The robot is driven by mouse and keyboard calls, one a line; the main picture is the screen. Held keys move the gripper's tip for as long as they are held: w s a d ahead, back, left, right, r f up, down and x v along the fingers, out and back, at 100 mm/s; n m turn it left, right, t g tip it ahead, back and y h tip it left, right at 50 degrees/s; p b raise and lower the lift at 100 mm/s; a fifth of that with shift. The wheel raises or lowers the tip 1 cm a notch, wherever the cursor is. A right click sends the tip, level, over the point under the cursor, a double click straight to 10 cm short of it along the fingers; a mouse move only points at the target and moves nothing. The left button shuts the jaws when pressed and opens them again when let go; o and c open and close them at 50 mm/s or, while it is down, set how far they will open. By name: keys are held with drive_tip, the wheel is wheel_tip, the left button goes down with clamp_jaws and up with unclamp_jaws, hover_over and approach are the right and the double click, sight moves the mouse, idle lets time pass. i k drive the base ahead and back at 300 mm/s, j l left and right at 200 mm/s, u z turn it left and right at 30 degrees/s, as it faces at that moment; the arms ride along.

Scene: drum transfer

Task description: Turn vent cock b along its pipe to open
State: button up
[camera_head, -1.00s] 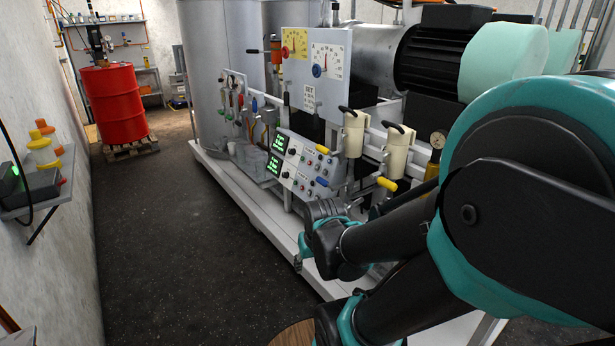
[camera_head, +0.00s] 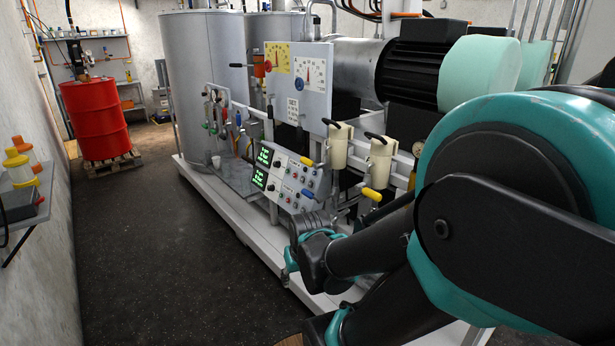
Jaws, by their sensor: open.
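Two cream cylinders, a left one (camera_head: 338,152) and a right one (camera_head: 380,160), stand on the skid's front pipework, each with a black lever on top. Below them are a yellow-handled lever (camera_head: 371,194) and a blue-handled one (camera_head: 308,190). I cannot read any label that tells which is vent cock b, nor its position. My gripper (camera_head: 318,222) is the grey metal end at my folded arm, low in front of the skid and below the control panel. It appears empty and apart from the levers. Its fingers are small and partly hidden by my arm.
A control panel (camera_head: 288,177) with green displays and a gauge board (camera_head: 298,82) are on the skid (camera_head: 235,222). A red drum (camera_head: 95,120) stands on a pallet at the back left. A wall shelf (camera_head: 22,195) juts in at left. The dark floor (camera_head: 150,250) between is clear.

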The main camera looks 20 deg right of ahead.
sight(306, 160)
drive_tip(key=z, duration=2.95)
drive_tip(key=j+z, duration=0.1)
drive_tip(key=z, duration=0.35)
drive_tip(key=k+z, duration=0.1)
drive_tip(key=z, duration=0.35)
drive_tip(key=j+z, duration=0.1)
drive_tip(key=z, duration=0.35)
drive_tip(key=k+z, duration=0.15)
drive_tip(key=z, duration=0.35)
drive_tip(key=k+z, duration=0.3)
drive_tip(key=k, duration=0.6)
drive_tip(key=k+l+z, duration=0.1)
drive_tip(key=k+z, duration=0.2)
drive_tip(key=k, duration=0.6)
drive_tip(key=k+l+z, duration=0.1)
drive_tip(key=k+z, duration=0.15)
drive_tip(key=k, duration=1.65)
drive_tip(key=k+u, duration=0.25)
drive_tip(key=k, duration=0.15)
drive_tip(key=k+j+u, duration=0.25)
drive_tip(key=k, duration=0.2)
drive_tip(key=k+j+u, duration=0.1)
drive_tip(key=k+u, duration=0.4)
drive_tip(key=i, duration=0.1)
